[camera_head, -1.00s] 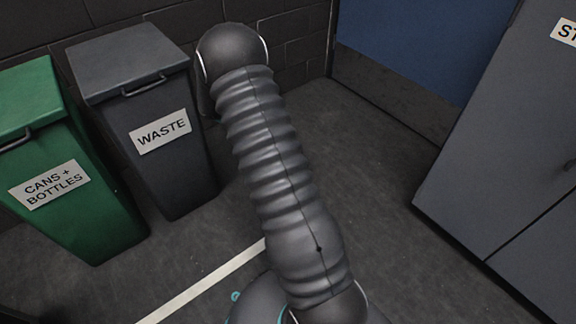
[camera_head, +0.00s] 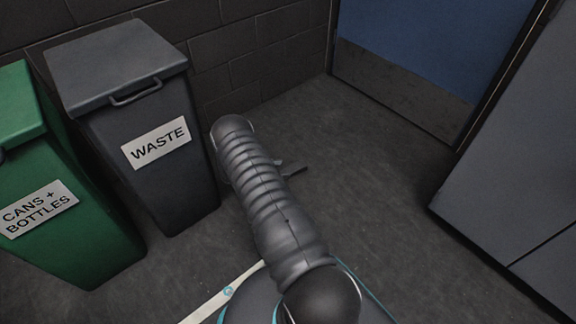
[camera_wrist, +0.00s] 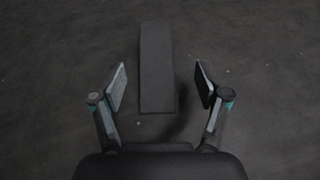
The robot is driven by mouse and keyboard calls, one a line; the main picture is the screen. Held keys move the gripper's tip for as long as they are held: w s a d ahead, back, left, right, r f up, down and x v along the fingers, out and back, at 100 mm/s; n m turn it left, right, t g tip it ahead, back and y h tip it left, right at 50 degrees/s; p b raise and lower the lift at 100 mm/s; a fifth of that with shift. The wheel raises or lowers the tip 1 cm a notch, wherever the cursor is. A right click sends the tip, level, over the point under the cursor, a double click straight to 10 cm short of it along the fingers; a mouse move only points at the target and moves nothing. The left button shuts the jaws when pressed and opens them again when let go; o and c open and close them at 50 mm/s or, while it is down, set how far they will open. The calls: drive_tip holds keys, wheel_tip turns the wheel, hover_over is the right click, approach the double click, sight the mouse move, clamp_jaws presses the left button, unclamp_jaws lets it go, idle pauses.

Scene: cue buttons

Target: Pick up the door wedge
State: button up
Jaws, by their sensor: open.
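The door wedge (camera_wrist: 157,68) is a dark grey block lying on the dark floor, seen in the wrist view. It runs lengthwise away from my gripper (camera_wrist: 160,88), with its near end between the two fingers. The fingers are open, one on each side of the wedge, with a gap on both sides. Nothing is held. In the head view my arm covers most of the gripper, and the wedge cannot be made out there.
A grey waste bin (camera_head: 165,185) and a green cans and bottles bin (camera_head: 75,240) stand at the left. A blue door (camera_head: 425,45) is at the back right, and a grey cabinet (camera_head: 520,190) is at the right. The floor (camera_head: 370,180) between is clear.

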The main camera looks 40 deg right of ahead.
sight(295, 167)
drive_tip(key=shift+x, duration=0.95)
drive_tip(key=shift+d+f, duration=0.4)
drive_tip(key=shift+d, duration=0.15)
drive_tip(key=x, duration=0.3)
drive_tip(key=shift+d+b, duration=0.4)
drive_tip(key=shift+d, duration=0.05)
drive_tip(key=c, duration=1.3)
